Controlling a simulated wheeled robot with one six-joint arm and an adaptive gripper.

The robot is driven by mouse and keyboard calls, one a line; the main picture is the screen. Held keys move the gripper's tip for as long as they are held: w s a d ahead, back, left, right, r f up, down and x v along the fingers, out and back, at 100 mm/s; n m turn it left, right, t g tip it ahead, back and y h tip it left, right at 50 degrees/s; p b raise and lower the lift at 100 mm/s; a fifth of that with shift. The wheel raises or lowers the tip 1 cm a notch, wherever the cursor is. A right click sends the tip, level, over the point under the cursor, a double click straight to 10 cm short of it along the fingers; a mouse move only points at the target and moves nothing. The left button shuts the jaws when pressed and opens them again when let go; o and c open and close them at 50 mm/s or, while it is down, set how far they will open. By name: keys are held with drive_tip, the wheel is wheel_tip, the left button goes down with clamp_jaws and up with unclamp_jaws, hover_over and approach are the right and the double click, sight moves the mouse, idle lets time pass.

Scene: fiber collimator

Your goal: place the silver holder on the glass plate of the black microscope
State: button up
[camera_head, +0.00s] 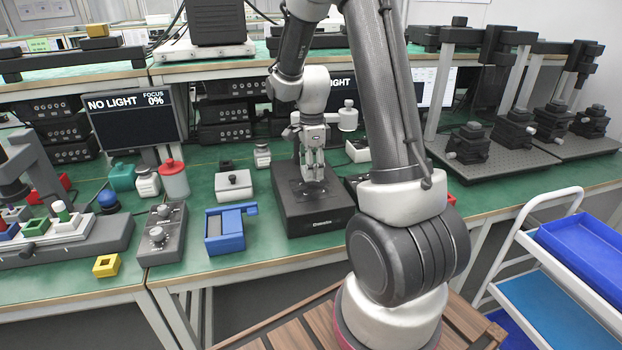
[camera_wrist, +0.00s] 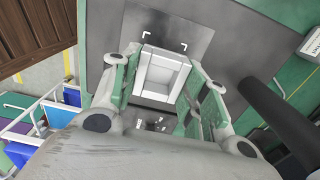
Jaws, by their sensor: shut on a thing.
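My gripper (camera_head: 313,172) points down over the low black base (camera_head: 312,222) of the microscope, its fingers close to the top of that base. In the wrist view my gripper (camera_wrist: 165,98) is shut on the silver holder (camera_wrist: 163,70), a pale, square, hollow-looking block between the two green-lined fingers. The glass plate (camera_wrist: 190,28) shows as a grey rectangle with white corner marks beyond and under the holder. I cannot tell whether the holder touches the plate. In the head view the fingers mostly hide the holder.
Left of the base stand a grey-white box (camera_head: 234,188), a blue open box (camera_head: 226,236) and a grey knob box (camera_head: 161,238). A yellow block (camera_head: 106,265) lies near the front edge. A monitor (camera_head: 135,120) reads "NO LIGHT, FOCUS 0%". A trolley (camera_head: 540,270) stands at right.

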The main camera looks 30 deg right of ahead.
drive_tip(key=shift+f, duration=1.75)
drive_tip(key=shift+f, duration=0.15)
drive_tip(key=o, duration=1.1)
